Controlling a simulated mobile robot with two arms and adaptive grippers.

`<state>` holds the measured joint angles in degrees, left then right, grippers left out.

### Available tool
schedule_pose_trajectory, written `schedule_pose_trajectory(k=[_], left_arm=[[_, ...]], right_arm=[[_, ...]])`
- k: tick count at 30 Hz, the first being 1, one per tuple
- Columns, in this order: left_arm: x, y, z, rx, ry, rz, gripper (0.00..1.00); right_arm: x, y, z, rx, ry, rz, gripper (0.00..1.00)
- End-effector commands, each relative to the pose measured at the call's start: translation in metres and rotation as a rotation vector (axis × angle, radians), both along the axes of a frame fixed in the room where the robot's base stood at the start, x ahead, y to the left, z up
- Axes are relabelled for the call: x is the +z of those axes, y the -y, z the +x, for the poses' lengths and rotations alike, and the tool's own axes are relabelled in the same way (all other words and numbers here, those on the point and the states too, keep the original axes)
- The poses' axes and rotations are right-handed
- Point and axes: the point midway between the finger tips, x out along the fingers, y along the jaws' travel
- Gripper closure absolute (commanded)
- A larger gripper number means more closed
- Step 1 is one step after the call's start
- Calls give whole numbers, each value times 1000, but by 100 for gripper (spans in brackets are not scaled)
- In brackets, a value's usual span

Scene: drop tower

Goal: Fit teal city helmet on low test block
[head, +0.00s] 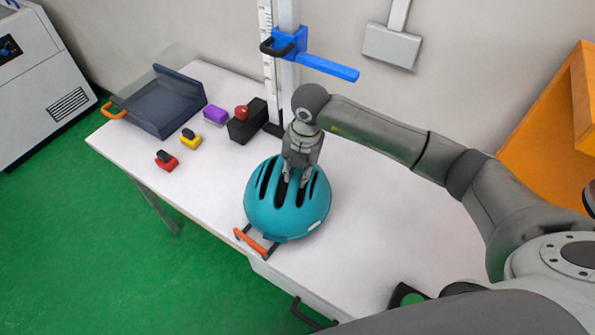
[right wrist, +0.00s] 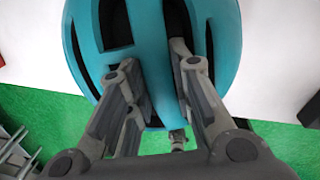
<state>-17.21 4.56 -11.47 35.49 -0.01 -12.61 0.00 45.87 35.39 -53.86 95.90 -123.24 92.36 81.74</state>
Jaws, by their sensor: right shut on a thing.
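The teal city helmet (head: 280,216), with dark vents on top, is at the front edge of the white table, crown up. My right gripper (head: 291,182) reaches down onto its top from above. In the right wrist view the two fingers (right wrist: 163,100) are shut on a rib of the helmet (right wrist: 148,40) between two vents. What lies under the helmet is hidden, so I cannot tell whether it touches the table or a block. No test block can be made out. My left gripper is not in view.
An orange handle (head: 256,242) lies just in front of the helmet. A dark tray (head: 165,105), a purple block (head: 215,114), a black box with a red button (head: 246,122), and yellow (head: 190,139) and red (head: 166,161) pieces stand left. A blue arm (head: 330,67) juts from the tower behind.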

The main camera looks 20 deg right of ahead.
Motion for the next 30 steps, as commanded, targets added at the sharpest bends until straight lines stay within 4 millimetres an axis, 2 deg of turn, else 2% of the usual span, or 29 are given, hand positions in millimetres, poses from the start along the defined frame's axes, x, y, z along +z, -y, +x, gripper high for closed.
schedule_pose_trajectory(k=[13, 14, 19, 28, 29, 30], left_arm=[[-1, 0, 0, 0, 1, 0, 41], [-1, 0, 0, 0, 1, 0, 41], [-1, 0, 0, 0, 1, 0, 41], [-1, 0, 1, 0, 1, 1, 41], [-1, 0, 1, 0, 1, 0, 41], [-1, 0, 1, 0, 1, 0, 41]], right_arm=[[-1, 0, 0, 0, 1, 2, 100], [-1, 0, 0, 0, 1, 2, 75], [-1, 0, 0, 0, 1, 1, 54], [-2, 0, 0, 0, 0, 0, 54], [-2, 0, 0, 0, -2, -1, 63], [-2, 0, 0, 0, -1, -2, 67]])
